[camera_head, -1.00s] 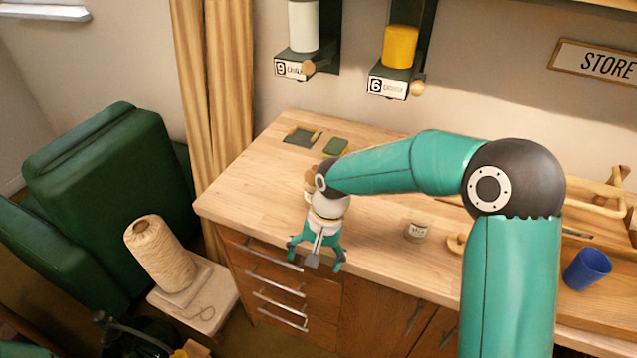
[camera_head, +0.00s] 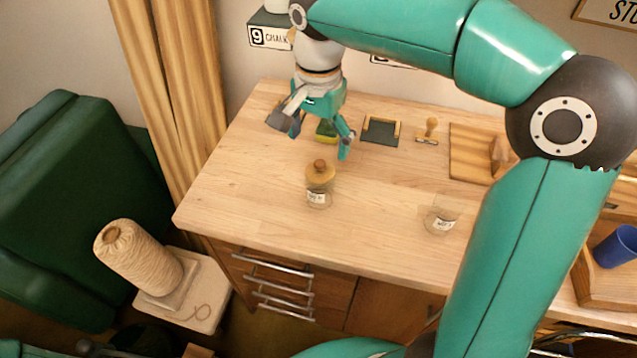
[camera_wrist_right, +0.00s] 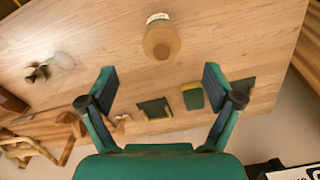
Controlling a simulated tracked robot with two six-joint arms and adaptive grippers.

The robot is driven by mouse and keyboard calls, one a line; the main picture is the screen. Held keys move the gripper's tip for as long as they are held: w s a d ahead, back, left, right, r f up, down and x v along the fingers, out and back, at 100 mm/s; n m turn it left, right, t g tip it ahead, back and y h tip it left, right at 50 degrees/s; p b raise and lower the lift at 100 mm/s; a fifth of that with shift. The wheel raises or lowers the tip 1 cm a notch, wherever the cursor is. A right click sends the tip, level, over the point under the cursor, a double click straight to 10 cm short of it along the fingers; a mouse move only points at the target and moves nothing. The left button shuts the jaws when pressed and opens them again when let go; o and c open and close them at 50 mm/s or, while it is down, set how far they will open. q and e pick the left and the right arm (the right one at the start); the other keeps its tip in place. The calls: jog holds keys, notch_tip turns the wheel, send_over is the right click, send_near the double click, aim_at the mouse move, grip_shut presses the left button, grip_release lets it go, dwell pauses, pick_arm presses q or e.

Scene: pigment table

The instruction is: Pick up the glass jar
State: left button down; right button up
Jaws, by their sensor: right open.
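A clear glass jar (camera_head: 319,197) with a rounded tan lid, a brown knob and a white label stands upright on the wooden table. It also shows in the right wrist view (camera_wrist_right: 160,38), at top centre beyond my fingertips. A second, open-looking clear glass vessel (camera_head: 441,215) with a label stands to its right; it appears at the left of the wrist view (camera_wrist_right: 62,62). My right gripper (camera_head: 315,138) is open and empty, above the table and behind the lidded jar in the head view. Its spread fingers (camera_wrist_right: 160,75) touch nothing. My left gripper is out of view.
Behind the jar lie a green and yellow block (camera_head: 326,132), a dark tray (camera_head: 380,131), a wooden stamp (camera_head: 429,131) and a wooden board (camera_head: 467,152). A blue cup (camera_head: 615,246) stands at right. The tabletop around the lidded jar is clear.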

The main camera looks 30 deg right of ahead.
aim_at(319, 165)
notch_tip(319, 165, down, 8)
jog(key=shift+w+d+r, duration=0.1)
jog(key=shift+w+d+f+p, duration=0.1)
jog(key=shift+f+p, duration=0.15)
jog(key=shift+f, duration=1.1)
jog(key=shift+w+d+f+p, duration=0.1)
jog(key=shift+f+p, duration=0.15)
jog(key=shift+f, duration=1.05)
jog(key=c, duration=1.4)
